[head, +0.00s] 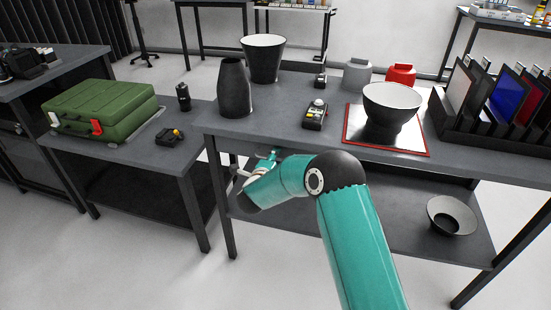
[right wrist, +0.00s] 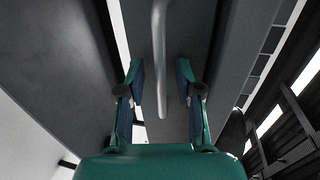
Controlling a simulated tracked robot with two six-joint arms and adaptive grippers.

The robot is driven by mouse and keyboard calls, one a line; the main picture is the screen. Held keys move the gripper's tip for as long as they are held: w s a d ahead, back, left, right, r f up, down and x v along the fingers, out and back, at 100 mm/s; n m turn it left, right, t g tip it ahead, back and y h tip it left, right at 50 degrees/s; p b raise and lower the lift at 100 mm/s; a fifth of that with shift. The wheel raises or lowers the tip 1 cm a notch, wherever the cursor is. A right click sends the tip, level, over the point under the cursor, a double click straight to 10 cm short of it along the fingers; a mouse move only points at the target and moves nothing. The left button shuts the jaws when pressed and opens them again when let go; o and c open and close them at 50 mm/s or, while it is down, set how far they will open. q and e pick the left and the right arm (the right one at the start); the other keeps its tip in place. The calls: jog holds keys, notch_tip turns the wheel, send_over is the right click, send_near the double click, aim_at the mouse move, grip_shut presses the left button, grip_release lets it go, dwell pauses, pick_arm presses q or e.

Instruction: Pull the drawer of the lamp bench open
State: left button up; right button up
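The lamp bench (head: 282,89) is a dark grey table with black legs, across the middle of the head view. My right gripper (head: 256,166) is just below its front edge, towards the left end. In the right wrist view, a pale metal bar handle (right wrist: 159,55) runs down from the top against a dark grey front (right wrist: 185,35). The two teal fingers of my right gripper (right wrist: 162,85) are apart, one on each side of the handle, with clear gaps. My arm hides much of the drawer area in the head view. My left gripper is not in view.
The bench top bears a dark vase-like body (head: 235,90), a flared shade (head: 264,60), a small control box (head: 315,115) and a bowl-shaped shade (head: 391,105) on a red-edged plate (head: 362,139). A lower table with a green case (head: 100,107) stands at left. A lower shelf (head: 395,221) lies beneath.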

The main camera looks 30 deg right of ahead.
grip_shut()
dwell(0.3)
